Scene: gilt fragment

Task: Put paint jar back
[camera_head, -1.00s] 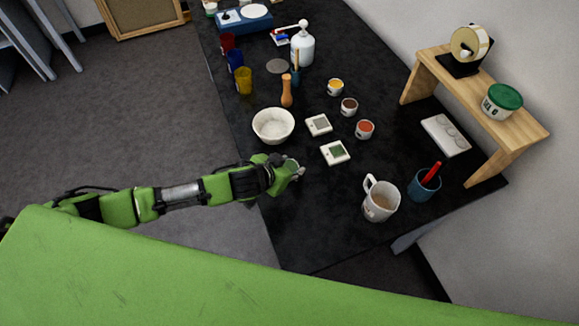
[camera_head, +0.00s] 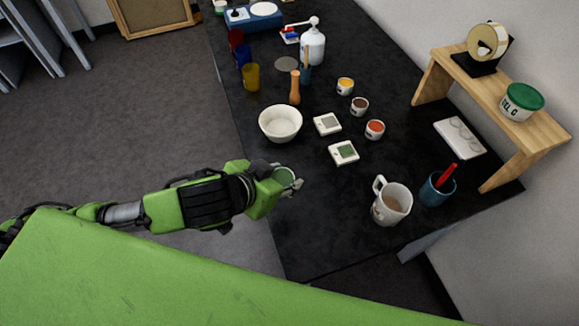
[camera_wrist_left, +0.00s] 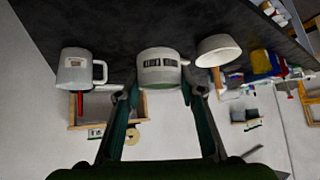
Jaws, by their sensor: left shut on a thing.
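My left gripper (camera_head: 294,182) is above the near left edge of the black table, below the white bowl in the head view. It is shut on a small paint jar (camera_head: 284,175), whose greenish round top shows partly between the fingers. In the left wrist view the held jar (camera_wrist_left: 160,63) is white with a dark-marked label, between the fingertips of the left gripper (camera_wrist_left: 162,88). Three open paint jars stand mid-table: yellow (camera_head: 345,88), brown (camera_head: 359,106) and red-orange (camera_head: 375,130). My right gripper is out of view.
A mug (camera_head: 391,205) and blue cup (camera_head: 437,190) stand at the near right. A wooden shelf (camera_head: 545,134) holds a green-lidded tub (camera_head: 521,102). The table between gripper and mug is clear.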

